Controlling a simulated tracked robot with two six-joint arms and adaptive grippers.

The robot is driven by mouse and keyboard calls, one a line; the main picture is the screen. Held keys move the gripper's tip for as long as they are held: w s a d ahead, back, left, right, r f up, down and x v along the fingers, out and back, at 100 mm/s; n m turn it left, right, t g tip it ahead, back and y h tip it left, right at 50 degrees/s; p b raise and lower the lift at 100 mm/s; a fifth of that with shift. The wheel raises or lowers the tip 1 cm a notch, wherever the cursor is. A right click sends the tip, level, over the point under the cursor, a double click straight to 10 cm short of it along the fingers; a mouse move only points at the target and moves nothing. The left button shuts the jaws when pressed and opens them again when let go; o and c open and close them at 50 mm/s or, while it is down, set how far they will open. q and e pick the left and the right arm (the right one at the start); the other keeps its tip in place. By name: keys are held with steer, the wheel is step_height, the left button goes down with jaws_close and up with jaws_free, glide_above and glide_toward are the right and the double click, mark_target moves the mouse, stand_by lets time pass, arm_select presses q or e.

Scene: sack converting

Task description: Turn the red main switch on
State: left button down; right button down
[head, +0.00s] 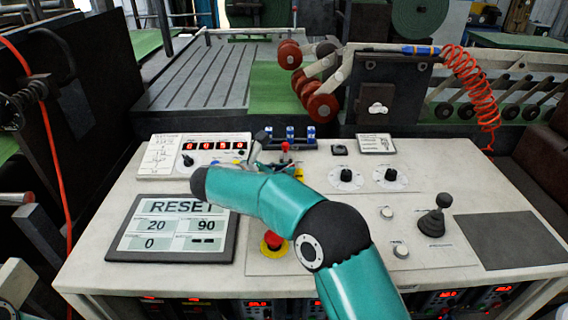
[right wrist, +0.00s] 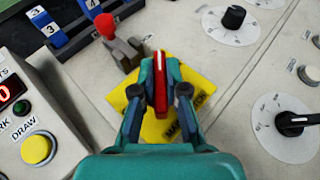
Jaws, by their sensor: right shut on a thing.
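The red main switch (right wrist: 160,82) shows in the right wrist view as a narrow red handle with a pale edge, over a yellow plate (right wrist: 189,88) with black lettering. My right gripper (right wrist: 160,92) is shut on the red handle, one finger on each side. The handle runs lengthwise between the fingers, and part of the plate's lettering is hidden. In the head view my right gripper (head: 268,163) is over the middle of the console, and I cannot make out the handle there. My left gripper is not in view.
A red-knobbed lever (right wrist: 107,27) stands close beside the switch. A red emergency button (head: 273,240) sits below my right arm. The counter box (head: 192,157) and RESET screen (head: 170,228) are left. Dials (head: 346,176) and a black joystick (head: 433,220) are right.

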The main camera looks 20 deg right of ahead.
stand_by(0.3)
steer(key=c, duration=1.2)
jaws_free()
steer(key=v, duration=1.2)
steer(key=shift+f, duration=0.15)
